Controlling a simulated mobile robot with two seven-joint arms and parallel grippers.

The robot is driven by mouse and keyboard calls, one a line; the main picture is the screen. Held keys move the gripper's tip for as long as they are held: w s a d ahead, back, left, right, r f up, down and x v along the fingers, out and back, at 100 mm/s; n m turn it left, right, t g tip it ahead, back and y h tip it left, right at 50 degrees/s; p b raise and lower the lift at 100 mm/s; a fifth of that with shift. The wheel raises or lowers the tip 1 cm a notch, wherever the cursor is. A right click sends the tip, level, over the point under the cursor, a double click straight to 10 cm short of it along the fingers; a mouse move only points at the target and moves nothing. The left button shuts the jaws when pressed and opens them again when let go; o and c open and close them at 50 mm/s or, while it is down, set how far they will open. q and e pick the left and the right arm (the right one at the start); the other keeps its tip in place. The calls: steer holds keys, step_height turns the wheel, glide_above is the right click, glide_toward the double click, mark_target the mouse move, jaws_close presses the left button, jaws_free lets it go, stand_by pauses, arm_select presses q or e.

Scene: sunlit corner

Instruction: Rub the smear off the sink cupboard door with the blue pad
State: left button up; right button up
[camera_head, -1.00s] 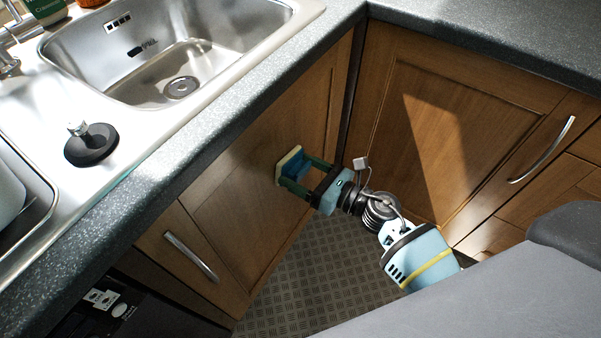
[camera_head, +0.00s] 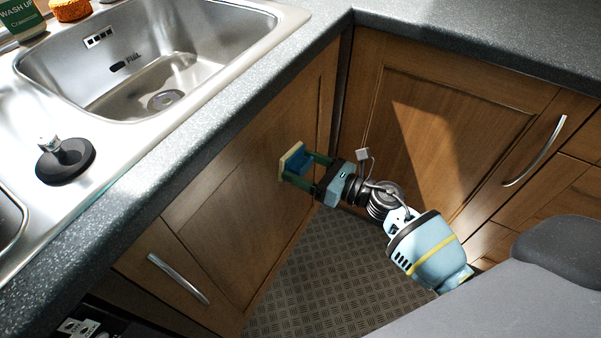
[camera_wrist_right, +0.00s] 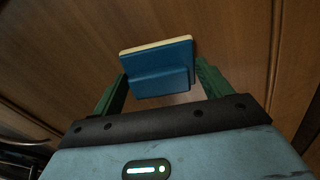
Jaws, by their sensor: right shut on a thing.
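The blue pad (camera_head: 297,165), with a pale cream face, is held at the sink cupboard door (camera_head: 235,190), toward its right side. The cream face is turned to the door; I cannot tell whether it touches. My right gripper (camera_head: 306,172) is shut on the pad, its green fingers on either side. In the right wrist view the pad (camera_wrist_right: 158,72) sits tilted between the fingers (camera_wrist_right: 155,88). I cannot make out a smear on the door; the pad and gripper hide part of it. My left gripper is not in view.
The worktop (camera_head: 215,100) overhangs the door. A metal handle (camera_head: 178,278) is on the door's left side. A second cupboard door (camera_head: 440,130) meets the corner at right, close to my right arm. The patterned floor (camera_head: 320,270) below is clear.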

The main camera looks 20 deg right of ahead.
steer(key=shift+w+d+f, duration=0.1)
steer(key=shift+w+d, duration=0.25)
steer(key=shift+d, duration=0.15)
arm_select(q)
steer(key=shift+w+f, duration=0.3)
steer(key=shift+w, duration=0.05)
arm_select(e)
steer(key=shift+v, duration=2.75)
steer(key=shift+s+d+b, duration=0.15)
steer(key=shift+s+b, duration=0.05)
steer(key=shift+b, duration=0.1)
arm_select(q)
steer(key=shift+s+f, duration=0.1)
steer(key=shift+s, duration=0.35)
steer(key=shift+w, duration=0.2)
